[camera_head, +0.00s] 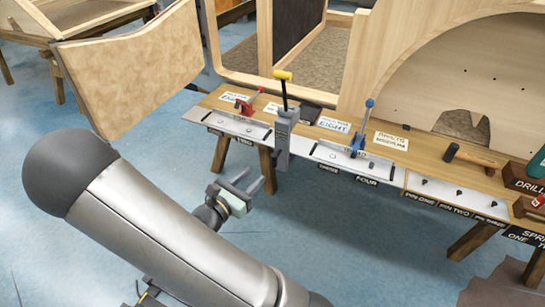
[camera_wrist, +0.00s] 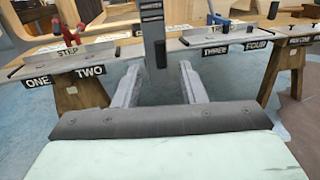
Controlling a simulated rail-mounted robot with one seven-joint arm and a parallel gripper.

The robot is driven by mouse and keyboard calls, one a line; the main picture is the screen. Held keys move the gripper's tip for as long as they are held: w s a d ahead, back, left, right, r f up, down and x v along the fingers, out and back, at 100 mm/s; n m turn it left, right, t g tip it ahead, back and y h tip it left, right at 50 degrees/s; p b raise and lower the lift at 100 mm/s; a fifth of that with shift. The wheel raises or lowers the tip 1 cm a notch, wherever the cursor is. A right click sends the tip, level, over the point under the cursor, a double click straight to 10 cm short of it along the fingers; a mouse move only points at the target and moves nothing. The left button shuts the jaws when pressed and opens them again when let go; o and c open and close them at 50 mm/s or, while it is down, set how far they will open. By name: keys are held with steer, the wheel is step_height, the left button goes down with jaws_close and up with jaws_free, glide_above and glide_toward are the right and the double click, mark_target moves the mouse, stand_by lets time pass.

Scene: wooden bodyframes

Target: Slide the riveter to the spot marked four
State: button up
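Three lever tools stand along the wooden bench; which one is the riveter I cannot tell from markings. A red one (camera_head: 250,103) is on the left plate, also in the wrist view (camera_wrist: 70,34). A tall grey one with a yellow handle (camera_head: 284,122) stands at the front edge between the two plates. A blue one (camera_head: 359,133) is on the right plate, also in the wrist view (camera_wrist: 221,24). The FOUR label (camera_head: 366,181) is on that plate's front, right of THREE (camera_wrist: 215,52). My gripper (camera_head: 256,182) is open and empty, below and in front of the bench.
A hammer (camera_head: 465,155) lies on the bench to the right, by a section with several small dark pegs. A trestle leg (camera_wrist: 77,92) stands left of my gripper in the wrist view. A padded panel (camera_head: 130,70) is at the upper left. Open blue floor lies before the bench.

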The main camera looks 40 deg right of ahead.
mark_target(272, 158)
steer(key=x, duration=1.1)
steer(key=shift+d+b, duration=0.1)
steer(key=shift+b, duration=0.2)
jaws_close()
